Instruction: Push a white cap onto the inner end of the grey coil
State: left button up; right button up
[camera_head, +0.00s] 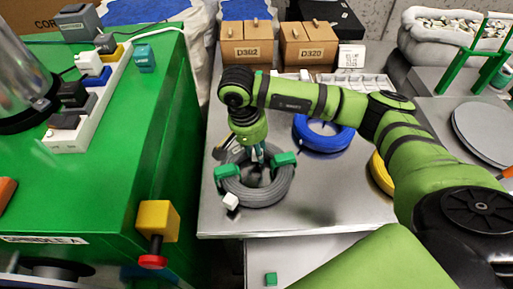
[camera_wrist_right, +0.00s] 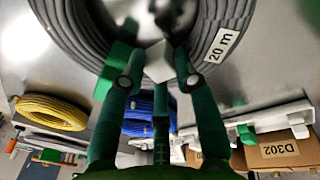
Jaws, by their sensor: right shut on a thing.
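The grey coil (camera_head: 265,191) lies flat on the metal table, with green clips (camera_head: 226,172) on its ring. A label reading "20 m" shows on it in the right wrist view (camera_wrist_right: 221,45). My right gripper (camera_head: 257,158) points down over the coil's open middle. In the right wrist view its fingers (camera_wrist_right: 158,78) are shut on a white cap (camera_wrist_right: 158,61). I cannot see the coil's inner end clearly, nor whether the cap touches it. A small white piece (camera_head: 231,201) shows at the coil's front left. My left gripper is not in view.
A blue coil (camera_head: 323,134) and a yellow coil (camera_head: 381,175) lie right of the grey one. A white tray (camera_head: 372,84) and cardboard boxes (camera_head: 247,49) stand behind. The green bench (camera_head: 110,180) is at left. The table's front strip is clear.

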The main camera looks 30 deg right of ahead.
jog(key=shift+f, duration=0.15)
dwell(0.5)
jog(key=o, duration=1.1)
jog(key=shift+c, duration=0.2)
jog(key=shift+r+p, duration=1.65)
jog(key=shift+r, duration=1.9)
jog(key=shift+f, duration=0.1)
